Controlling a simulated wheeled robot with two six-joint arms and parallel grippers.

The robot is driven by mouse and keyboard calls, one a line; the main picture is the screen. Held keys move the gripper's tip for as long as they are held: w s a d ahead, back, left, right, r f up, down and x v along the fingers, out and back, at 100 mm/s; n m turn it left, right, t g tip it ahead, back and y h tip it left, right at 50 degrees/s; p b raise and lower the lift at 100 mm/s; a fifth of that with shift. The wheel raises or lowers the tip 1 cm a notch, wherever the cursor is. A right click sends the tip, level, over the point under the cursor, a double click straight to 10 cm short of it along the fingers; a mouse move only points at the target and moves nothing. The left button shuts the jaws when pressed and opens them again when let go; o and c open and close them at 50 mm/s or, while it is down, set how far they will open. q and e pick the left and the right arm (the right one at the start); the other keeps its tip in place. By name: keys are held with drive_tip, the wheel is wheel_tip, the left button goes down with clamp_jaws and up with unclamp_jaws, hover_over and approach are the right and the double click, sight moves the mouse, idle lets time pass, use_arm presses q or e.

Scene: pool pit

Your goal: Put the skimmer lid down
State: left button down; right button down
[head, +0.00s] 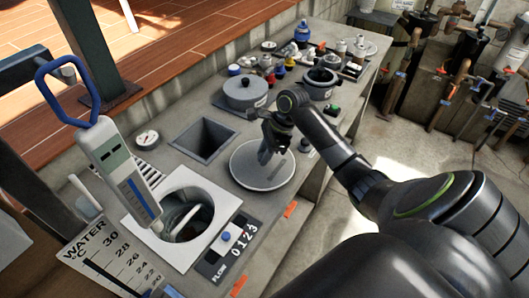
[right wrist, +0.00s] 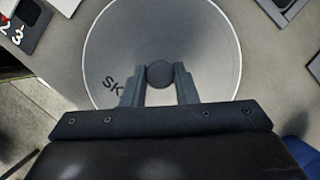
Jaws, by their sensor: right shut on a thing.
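The skimmer lid (head: 262,168) is a round, flat grey disc at the middle of the counter in the head view. It lies level, right of the open skimmer well (head: 187,218), which has a white square surround. My right gripper (head: 268,150) is above the lid. In the right wrist view its fingers (right wrist: 160,77) are shut on the lid's dark round knob, and the letters "SK" show on the lid (right wrist: 190,35). I cannot tell whether the lid touches the counter. My left gripper is not in view.
A square opening (head: 203,139) is behind the well. Lidded pots (head: 246,92) and small bottles stand farther back. A flow counter (head: 228,246) is near the counter's front. A thermometer (head: 124,175) with a blue loop hangs at the left.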

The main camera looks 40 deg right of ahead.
drive_tip(key=c, duration=1.1)
unclamp_jaws()
drive_tip(key=shift+c, duration=0.2)
drive_tip(key=b+v, duration=0.1)
drive_tip(key=v, duration=1.1)
